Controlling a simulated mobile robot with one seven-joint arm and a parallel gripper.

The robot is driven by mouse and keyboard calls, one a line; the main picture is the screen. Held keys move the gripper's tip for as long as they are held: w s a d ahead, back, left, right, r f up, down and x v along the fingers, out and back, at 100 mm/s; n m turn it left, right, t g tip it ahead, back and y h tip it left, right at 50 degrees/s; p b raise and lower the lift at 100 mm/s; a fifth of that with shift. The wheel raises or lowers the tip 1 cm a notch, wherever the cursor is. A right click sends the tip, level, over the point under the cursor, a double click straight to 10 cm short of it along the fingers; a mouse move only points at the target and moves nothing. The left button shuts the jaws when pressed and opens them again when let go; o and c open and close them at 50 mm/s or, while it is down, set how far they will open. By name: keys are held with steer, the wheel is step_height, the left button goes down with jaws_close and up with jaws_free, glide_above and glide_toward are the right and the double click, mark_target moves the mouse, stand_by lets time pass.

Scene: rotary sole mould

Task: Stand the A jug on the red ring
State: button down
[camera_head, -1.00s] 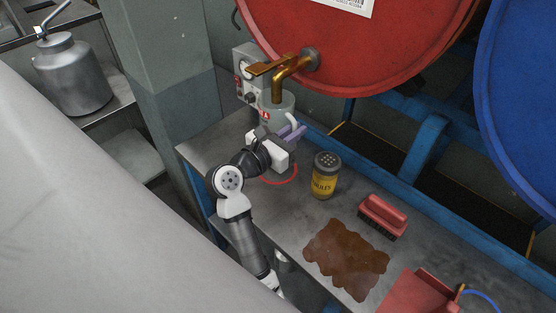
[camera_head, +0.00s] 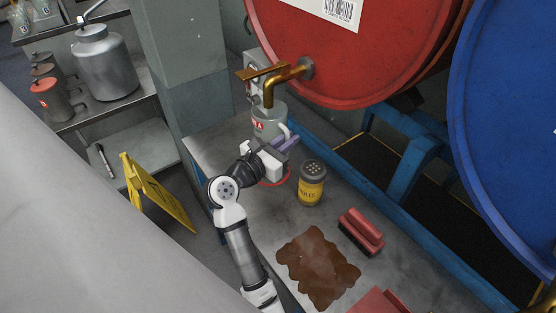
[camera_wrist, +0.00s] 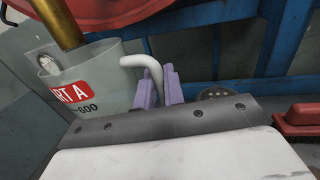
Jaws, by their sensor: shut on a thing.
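The A jug (camera_head: 266,125) is grey-green with a red label and a pale handle. It is upright below the brass tap (camera_head: 281,79); in the wrist view (camera_wrist: 105,82) the tap's spout overlaps its mouth. My gripper (camera_head: 290,142) has purple fingers shut on the jug's handle, which also show in the wrist view (camera_wrist: 158,88). The red ring (camera_head: 276,185) is marked on the bench, nearer than the jug. My gripper hides much of the ring and the jug's base, so I cannot tell whether the jug touches the bench.
A yellow-labelled shaker tin (camera_head: 312,184) stands right of the ring. A red brush (camera_head: 361,232) and a brown spill (camera_head: 318,267) lie farther forward. The red drum (camera_head: 340,60) and blue rack (camera_head: 410,165) border the bench behind. A pillar (camera_head: 180,60) is at left.

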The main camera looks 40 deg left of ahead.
step_height(320, 180, down, 3)
steer(key=shift+f+p, duration=0.55)
steer(key=shift+f, duration=1.8)
steer(key=shift+f, duration=0.1)
steer(key=c, duration=1.5)
jaws_free()
